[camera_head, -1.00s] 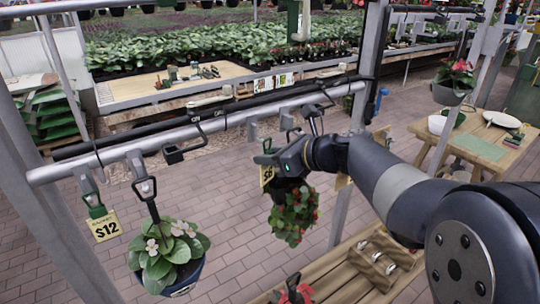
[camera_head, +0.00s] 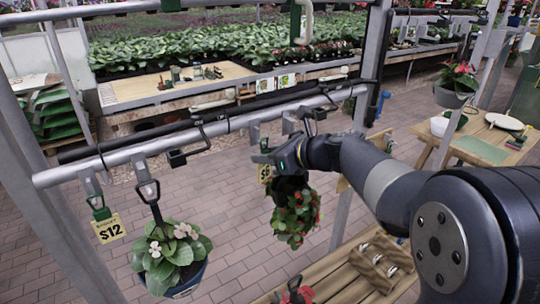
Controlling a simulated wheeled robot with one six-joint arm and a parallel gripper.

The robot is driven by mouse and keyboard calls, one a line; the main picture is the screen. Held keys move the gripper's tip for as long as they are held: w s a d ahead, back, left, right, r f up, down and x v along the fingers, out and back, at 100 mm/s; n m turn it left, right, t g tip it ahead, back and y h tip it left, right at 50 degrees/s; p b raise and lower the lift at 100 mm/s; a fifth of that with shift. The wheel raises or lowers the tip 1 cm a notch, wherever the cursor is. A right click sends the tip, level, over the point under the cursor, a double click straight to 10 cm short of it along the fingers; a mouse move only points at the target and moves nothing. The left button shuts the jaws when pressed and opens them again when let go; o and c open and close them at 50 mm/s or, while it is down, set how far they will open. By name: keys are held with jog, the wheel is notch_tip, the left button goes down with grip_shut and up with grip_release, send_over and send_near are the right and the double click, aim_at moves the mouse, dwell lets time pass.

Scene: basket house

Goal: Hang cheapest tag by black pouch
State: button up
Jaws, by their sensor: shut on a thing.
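My gripper (camera_head: 270,158) is below the rail, shut on a small yellow price tag (camera_head: 265,173). The tag is partly covered and its number is hard to read, perhaps $6 or $5. Just right of and behind the tag hangs a red-flowered plant (camera_head: 297,217) in a black holder (camera_head: 288,188), likely the black pouch; my gripper hides its top. At the left, a yellow $12 tag (camera_head: 109,228) hangs from a green clip on the rail, beside a white-flowered plant (camera_head: 172,252) in a dark blue pot.
The grey rail (camera_head: 235,122) carries several hooks, with a black bar behind it. A wooden bench (camera_head: 335,280) lies below, with a wooden holder on it. At right, a red-flowered plant in a grey pot (camera_head: 447,97) hangs near a wooden table (camera_head: 440,150).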

jog(key=shift+w+a, duration=0.15)
jog(key=shift+w+a, duration=0.25)
jog(key=shift+w, duration=0.15)
jog(key=shift+p, duration=0.35)
jog(key=shift+w+f, duration=0.1)
jog(key=shift+f, duration=0.05)
dwell(0.4)
jog(key=shift+f+b, duration=0.3)
jog(key=shift+f, duration=0.1)
jog(key=o, duration=0.8)
